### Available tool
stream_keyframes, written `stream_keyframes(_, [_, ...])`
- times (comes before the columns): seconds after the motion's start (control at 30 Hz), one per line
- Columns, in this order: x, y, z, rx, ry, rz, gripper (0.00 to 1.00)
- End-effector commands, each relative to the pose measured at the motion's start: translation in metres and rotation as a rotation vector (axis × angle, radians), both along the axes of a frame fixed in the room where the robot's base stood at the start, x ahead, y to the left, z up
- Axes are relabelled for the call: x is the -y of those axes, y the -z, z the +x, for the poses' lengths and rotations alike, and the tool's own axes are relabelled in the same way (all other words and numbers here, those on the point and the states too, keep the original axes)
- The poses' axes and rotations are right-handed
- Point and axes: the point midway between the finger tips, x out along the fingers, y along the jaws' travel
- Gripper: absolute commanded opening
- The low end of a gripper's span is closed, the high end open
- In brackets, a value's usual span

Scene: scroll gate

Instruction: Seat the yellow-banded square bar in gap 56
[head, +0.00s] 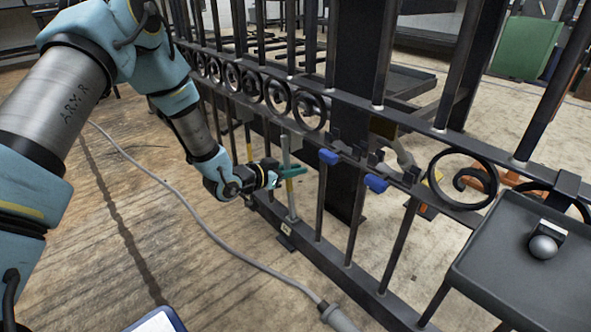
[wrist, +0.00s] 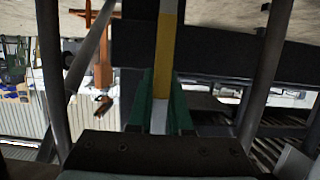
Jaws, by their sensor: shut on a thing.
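My gripper (head: 298,172) is beside the black scroll gate (head: 346,105), its green fingers shut on a pale square bar (head: 285,150) with a yellow band. The bar stands nearly upright in the head view, its lower end close to the gate's bottom rail (head: 387,305). I cannot tell whether that end sits in the rail. A small pale tag (head: 286,228) is on the rail near the bar's foot; its number is too small to read. In the wrist view the bar (wrist: 165,45) runs up between the green fingers (wrist: 160,90), with gate uprights on both sides.
Two blue pieces (head: 329,157) (head: 376,184) are on the gate right of the bar. A grey tray (head: 530,275) with a silver ball-shaped knob (head: 543,246) stands at the right. A grey cable (head: 215,232) crosses the wooden floor, which is mostly clear at left.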

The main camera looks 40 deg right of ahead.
Motion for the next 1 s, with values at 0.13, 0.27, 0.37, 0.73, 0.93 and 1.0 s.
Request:
stream_keyframes(0.13, [0.0, 0.002, 0.0, 0.001, 0.0, -0.003, 0.0])
stream_keyframes(0.27, [0.001, 0.003, 0.0, 0.001, 0.0, -0.002, 0.0])
stream_keyframes(0.37, [0.001, 0.005, 0.0, 0.0, 0.0, -0.002, 0.0])
stream_keyframes(0.73, [0.0, 0.01, 0.0, 0.0, 0.0, -0.002, 0.0])
stream_keyframes(0.93, [0.0, 0.012, 0.0, 0.001, 0.0, -0.002, 0.0])
stream_keyframes(1.0, [0.001, 0.012, 0.0, 0.001, 0.0, -0.002, 0.0])
